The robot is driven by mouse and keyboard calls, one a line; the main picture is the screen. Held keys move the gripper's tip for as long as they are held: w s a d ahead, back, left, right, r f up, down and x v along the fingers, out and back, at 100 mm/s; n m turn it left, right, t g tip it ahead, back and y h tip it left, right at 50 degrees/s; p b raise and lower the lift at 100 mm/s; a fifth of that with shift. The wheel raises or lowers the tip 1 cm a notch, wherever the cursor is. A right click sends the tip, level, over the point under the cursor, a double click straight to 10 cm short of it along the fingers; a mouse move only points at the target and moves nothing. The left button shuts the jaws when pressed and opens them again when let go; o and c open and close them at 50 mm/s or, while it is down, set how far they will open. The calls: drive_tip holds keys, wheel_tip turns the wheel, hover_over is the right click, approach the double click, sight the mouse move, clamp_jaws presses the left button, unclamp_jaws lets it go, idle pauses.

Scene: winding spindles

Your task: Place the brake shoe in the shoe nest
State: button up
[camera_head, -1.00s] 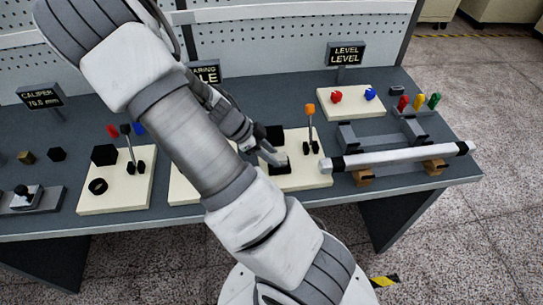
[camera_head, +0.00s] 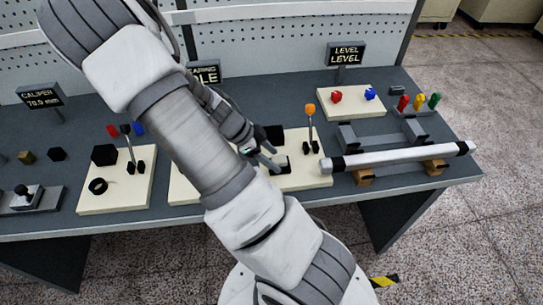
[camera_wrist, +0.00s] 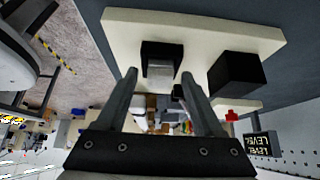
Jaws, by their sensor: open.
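The brake shoe, seemingly the pale grey block (camera_wrist: 161,71), sits in a black holder (camera_wrist: 161,50), seemingly the shoe nest, on a cream board (camera_wrist: 205,30). The block looks seated within the holder's dark walls, though its depth cannot be told. My gripper (camera_wrist: 158,84) is open, with one finger on each side of the block and visible gaps between. In the head view my gripper (camera_head: 269,157) is just left of the black holder (camera_head: 286,170), and my arm covers part of the board.
A black cube (camera_wrist: 237,72) stands beside the holder on the board. A lever with an orange knob (camera_head: 310,109) rises at its right. A long white roller (camera_head: 400,156) lies farther right on wooden blocks (camera_head: 434,167). A LEVEL sign (camera_head: 346,54) stands behind.

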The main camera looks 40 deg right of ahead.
drive_tip(key=v, duration=1.2)
drive_tip(key=s+a+r+n+t+y, duration=0.3)
drive_tip(key=s+a+r+n, duration=0.3)
drive_tip(key=r+n, duration=0.3)
drive_tip(key=s+a+r+n+t+y, duration=0.3)
drive_tip(key=s+a+r+n+t, duration=0.3)
drive_tip(key=n, duration=0.9)
wheel_tip(320, 180, up, 4)
drive_tip(key=shift+a+f, duration=0.1)
drive_tip(key=shift+a, duration=1)
drive_tip(key=shift+d, duration=0.1)
